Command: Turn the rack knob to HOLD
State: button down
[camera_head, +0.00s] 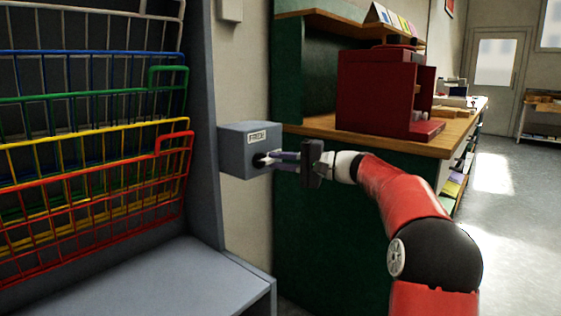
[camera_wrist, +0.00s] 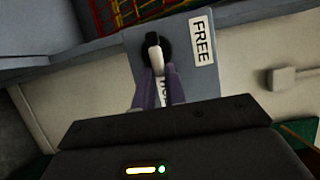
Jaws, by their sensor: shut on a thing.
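The rack knob (camera_wrist: 152,42) is a dark round disc with a pale bar across it, on the face of a grey box (camera_head: 236,152). The knob also shows dark in the head view (camera_head: 259,160). A white label reading FREE (camera_wrist: 201,40) is beside the knob. A second label (camera_wrist: 163,92) is mostly hidden between my fingers, so its word is not fully readable. My gripper (camera_wrist: 158,76) has its purple fingers shut on the knob's bar. It also reaches the box from the right in the head view (camera_head: 270,160).
A rack of coloured wire baskets (camera_head: 90,130) stands left, with a grey ledge (camera_head: 170,282) below. Open floor (camera_head: 510,220) lies at far right.

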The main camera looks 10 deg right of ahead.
jog(key=c, duration=1.4)
grip_release()
jog(key=shift+c, duration=0.2)
jog(key=v, duration=0.8)
jog(key=shift+w+a+f, duration=0.1)
